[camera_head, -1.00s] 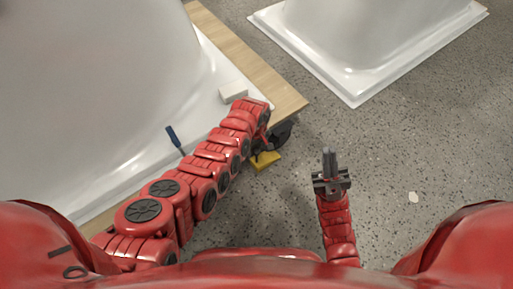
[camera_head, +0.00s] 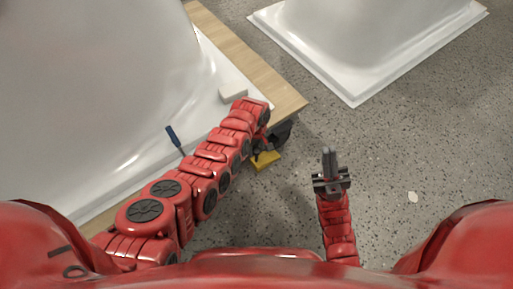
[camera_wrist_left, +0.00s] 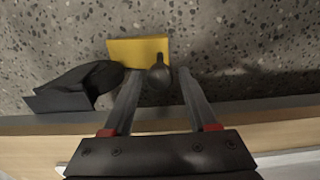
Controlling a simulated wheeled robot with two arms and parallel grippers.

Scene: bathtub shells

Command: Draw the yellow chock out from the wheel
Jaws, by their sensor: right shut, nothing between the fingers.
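The yellow chock (camera_head: 267,161) lies on the floor beside a black caster wheel (camera_head: 283,133) at the corner of the wooden platform. In the left wrist view the chock (camera_wrist_left: 135,50) carries a dark round knob (camera_wrist_left: 159,78), and the black caster (camera_wrist_left: 75,88) is left of it. My left gripper (camera_wrist_left: 159,76) is open, with one finger on each side of the knob and a gap visible on both sides. In the head view my left gripper (camera_head: 258,147) is partly hidden by its own arm. My right gripper (camera_head: 329,156) is shut and empty above the floor.
A white tub shell (camera_head: 100,80) stands on the wooden platform (camera_head: 275,88), with a white block (camera_head: 233,91) and a blue-handled tool (camera_head: 173,136) on its rim. Another white shell (camera_head: 365,60) stands behind.

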